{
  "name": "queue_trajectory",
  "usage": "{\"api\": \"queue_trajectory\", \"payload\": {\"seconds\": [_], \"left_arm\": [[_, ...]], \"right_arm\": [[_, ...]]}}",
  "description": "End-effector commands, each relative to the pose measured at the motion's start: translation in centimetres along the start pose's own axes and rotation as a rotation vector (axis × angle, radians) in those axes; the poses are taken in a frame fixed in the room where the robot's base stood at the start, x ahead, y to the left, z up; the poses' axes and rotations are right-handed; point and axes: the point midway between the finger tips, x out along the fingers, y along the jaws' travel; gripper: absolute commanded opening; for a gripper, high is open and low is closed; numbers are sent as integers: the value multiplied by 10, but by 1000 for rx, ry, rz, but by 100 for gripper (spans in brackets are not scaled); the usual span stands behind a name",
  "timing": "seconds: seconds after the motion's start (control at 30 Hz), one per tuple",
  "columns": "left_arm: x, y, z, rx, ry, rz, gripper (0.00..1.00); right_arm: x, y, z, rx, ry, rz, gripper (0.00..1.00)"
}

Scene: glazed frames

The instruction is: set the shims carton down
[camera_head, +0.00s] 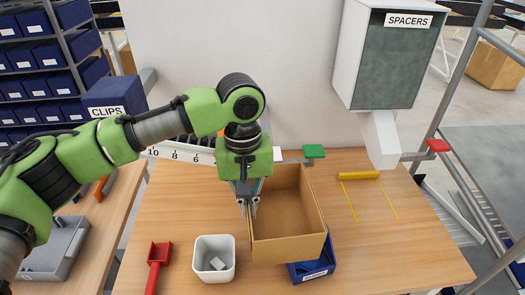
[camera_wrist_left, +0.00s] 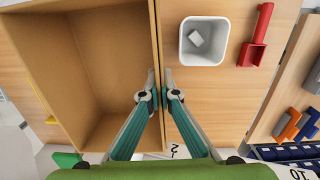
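The shims carton (camera_head: 288,247) is an open, empty brown box at the middle of the workbench; no label on it shows. My left gripper (camera_head: 248,212) is at its left wall, pointing down. In the left wrist view its fingertips (camera_wrist_left: 160,82) pinch the wall of the carton (camera_wrist_left: 112,20), one finger inside and one outside. The carton overlaps a blue bin (camera_head: 314,274) at its front right. I cannot tell whether its bottom touches the bench or is held above it. My right gripper is not in view.
A white tub (camera_head: 228,246) with a grey piece and a red scoop (camera_head: 158,256) are left of the carton. Yellow lines (camera_head: 347,199) mark bare bench (camera_head: 410,245) at right. The spacers dispenser (camera_head: 383,135) hangs behind; a green paddle (camera_head: 314,151) is behind the carton.

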Motion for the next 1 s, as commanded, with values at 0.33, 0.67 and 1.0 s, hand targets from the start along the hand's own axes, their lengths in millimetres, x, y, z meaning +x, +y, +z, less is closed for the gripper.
{"api": "queue_trajectory", "payload": {"seconds": [0.33,0.67,1.0], "left_arm": [[-1,-42,-2,6,6,-3,0],[-2,-147,22,36,8,-5,0],[3,-192,50,57,-2,-4,0]], "right_arm": [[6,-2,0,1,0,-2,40],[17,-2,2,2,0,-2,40],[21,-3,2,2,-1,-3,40]]}}
